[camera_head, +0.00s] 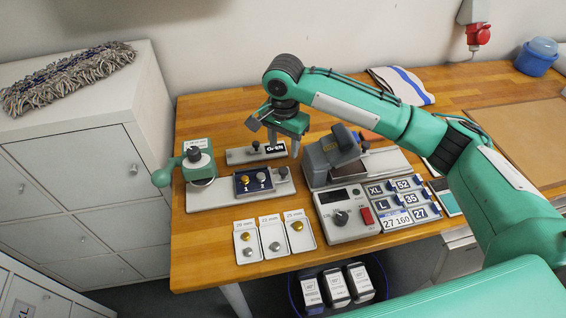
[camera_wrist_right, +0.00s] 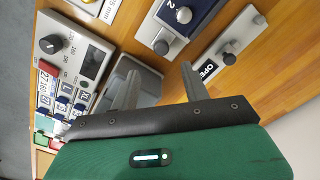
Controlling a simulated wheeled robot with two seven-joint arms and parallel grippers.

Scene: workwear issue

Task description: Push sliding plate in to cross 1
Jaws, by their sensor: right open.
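A dark blue plate (camera_head: 253,189) with a brass and a silver round piece lies on the pale base of the green press (camera_head: 198,160). A grey end with a dark knob (camera_head: 282,172) adjoins its right side. The blue plate shows a "2" at the top of the right wrist view (camera_wrist_right: 173,32); I cannot make out a cross 1. Behind it is a separate grey strip marked OPEN (camera_head: 238,156). My right gripper (camera_head: 276,140) is open and empty above the strip's right end, its fingers also showing in the right wrist view (camera_wrist_right: 160,72). My left gripper is out of view.
A grey machine (camera_head: 330,160) stands close right of the gripper, behind a control box (camera_head: 342,230) with a red switch. Three small trays (camera_head: 273,255) with round pieces lie in front. A folded cloth (camera_head: 408,88) lies behind my right arm. The table's back left is clear.

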